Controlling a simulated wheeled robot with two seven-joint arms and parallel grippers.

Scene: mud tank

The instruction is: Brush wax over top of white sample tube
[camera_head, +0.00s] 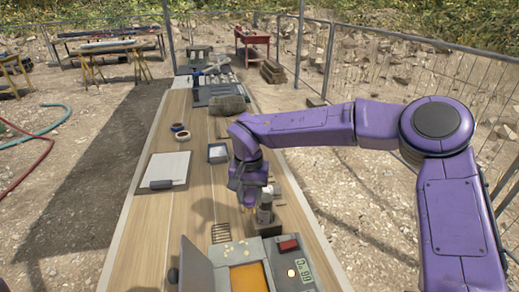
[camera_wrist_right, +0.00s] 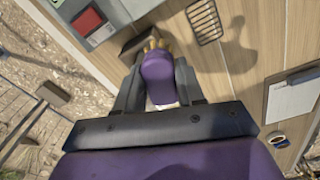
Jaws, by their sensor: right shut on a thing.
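My right gripper (camera_head: 250,195) is shut on a brush with a purple handle (camera_wrist_right: 158,80) and yellow bristles (camera_wrist_right: 155,44). The bristles point down and are low over the table. A pale grey-white upright tube (camera_head: 265,212) stands in a dark holder beside the gripper; the gripper partly covers it. I cannot tell whether the bristles touch the tube. Orange wax (camera_head: 248,278) lies in an open grey heated tank (camera_head: 222,279) at the front, with its lid (camera_head: 195,267) raised to the left. My left gripper is not in view.
A control box with a red switch (camera_head: 288,245) and display adjoins the tank. A wire rack (camera_head: 221,232) lies left of the tube. The table's left front is clear.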

